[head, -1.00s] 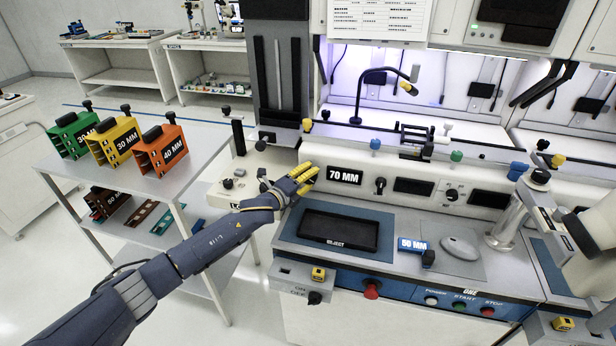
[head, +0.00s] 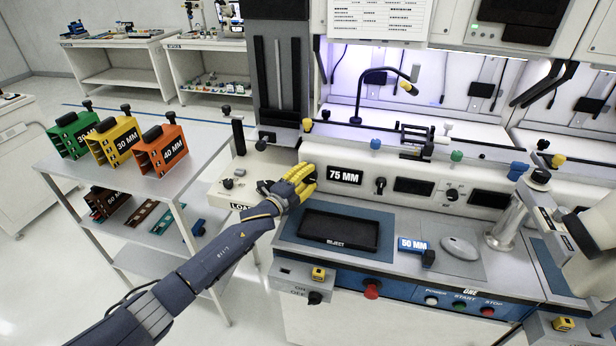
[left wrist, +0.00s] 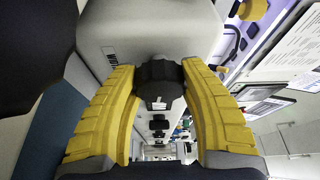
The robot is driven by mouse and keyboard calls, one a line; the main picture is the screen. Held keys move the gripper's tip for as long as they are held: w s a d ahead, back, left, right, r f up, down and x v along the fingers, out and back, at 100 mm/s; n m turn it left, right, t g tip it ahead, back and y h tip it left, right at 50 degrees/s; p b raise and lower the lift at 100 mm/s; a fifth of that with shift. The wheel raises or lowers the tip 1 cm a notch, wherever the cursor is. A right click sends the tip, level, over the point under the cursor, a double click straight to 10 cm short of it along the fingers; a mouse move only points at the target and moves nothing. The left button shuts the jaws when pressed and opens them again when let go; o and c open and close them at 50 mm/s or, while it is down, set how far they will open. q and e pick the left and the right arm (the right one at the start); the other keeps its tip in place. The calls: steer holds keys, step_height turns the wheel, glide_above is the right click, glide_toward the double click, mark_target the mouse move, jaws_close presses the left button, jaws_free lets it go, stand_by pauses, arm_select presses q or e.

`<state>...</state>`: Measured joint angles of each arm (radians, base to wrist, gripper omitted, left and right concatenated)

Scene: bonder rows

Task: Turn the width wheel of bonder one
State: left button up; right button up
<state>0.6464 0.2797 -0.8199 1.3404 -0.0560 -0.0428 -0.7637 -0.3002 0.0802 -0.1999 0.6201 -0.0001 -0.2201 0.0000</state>
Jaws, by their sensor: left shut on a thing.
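My left gripper (head: 298,182) has its yellow fingers at the left end of the front panel of bonder one, just left of the lit width display (head: 345,175), which reads 75 MM. In the left wrist view, the black ribbed width wheel (left wrist: 160,84) sits between the two fingers (left wrist: 160,76), and the gripper is shut on it. In the head view the fingers mostly hide the wheel. My right gripper is not in view.
A shelf cart (head: 150,190) with green, yellow and orange holders stands left of my arm.

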arm_select(q)
steer(key=shift+d, duration=0.2)
steer(key=o, duration=1.3)
steer(key=shift+c, duration=0.2)
steer(key=shift+a, duration=0.1)
steer(key=shift+s+a, duration=0.15)
steer(key=v, duration=1.1)
steer(key=shift+s+a+f, duration=0.1)
steer(key=shift+s+a, duration=0.05)
steer(key=shift+s, duration=0.1)
